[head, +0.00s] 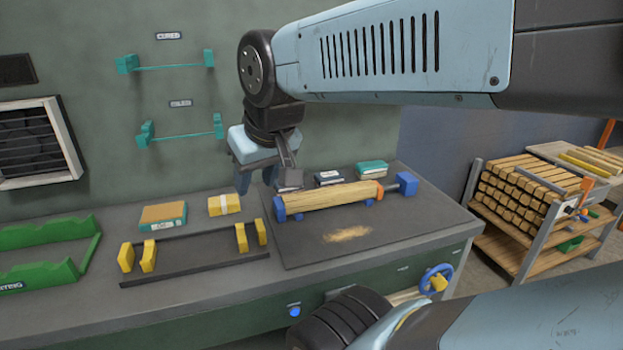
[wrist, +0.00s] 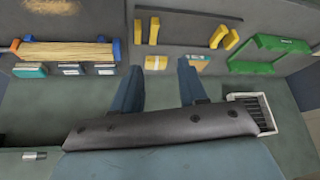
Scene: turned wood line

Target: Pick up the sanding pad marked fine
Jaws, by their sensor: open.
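Several small block-shaped pads lie along the back of the bench. An orange-topped teal pad (head: 163,215) with a pale label shows at left; in the wrist view it is just right of my fingers (wrist: 200,60). A teal pad (head: 372,169), a dark labelled pad (head: 328,177) and a grey pad (head: 289,179) lie behind the turned wood. The labels are too small to read, so I cannot tell which is marked fine. My gripper (head: 257,182) is open and empty, above the bench near a yellow block with a white band (head: 224,205). In the wrist view that block shows between the fingertips (wrist: 159,76).
The turned wood (head: 330,195) lies in a blue-ended holder on a dark mat (head: 400,225). A black rack with yellow supports (head: 195,262) and a green cradle (head: 45,250) fill the front left. Teal wall brackets (head: 180,132) are behind. A cart of wood (head: 525,195) stands right.

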